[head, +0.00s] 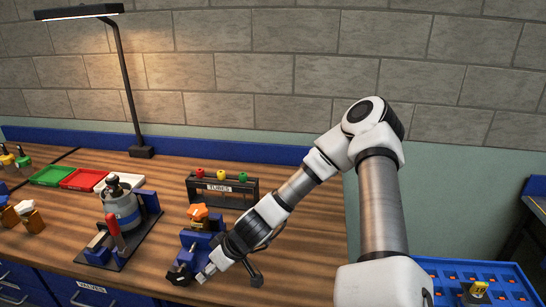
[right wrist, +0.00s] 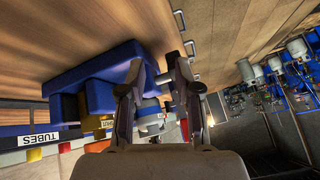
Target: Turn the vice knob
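The blue vice (head: 192,247) stands near the front edge of the bench, with an orange-topped piece (head: 198,212) above its jaws. My right gripper (head: 208,268) reaches in from the right, close to the vice's front. In the right wrist view the blue vice body (right wrist: 108,80) lies left of my right gripper (right wrist: 154,72), whose two dark fingers are spread apart. A short metal shaft, apparently the vice knob (right wrist: 163,78), shows between the fingertips; contact cannot be told. My left gripper is not in view.
A tube rack (head: 222,188) stands behind the vice. A grey canister (head: 121,208) on a dark stand and a red-handled tool (head: 115,232) are to its left. Coloured trays (head: 82,180) and a lamp (head: 128,80) stand farther back. A blue bin (head: 480,275) is at lower right.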

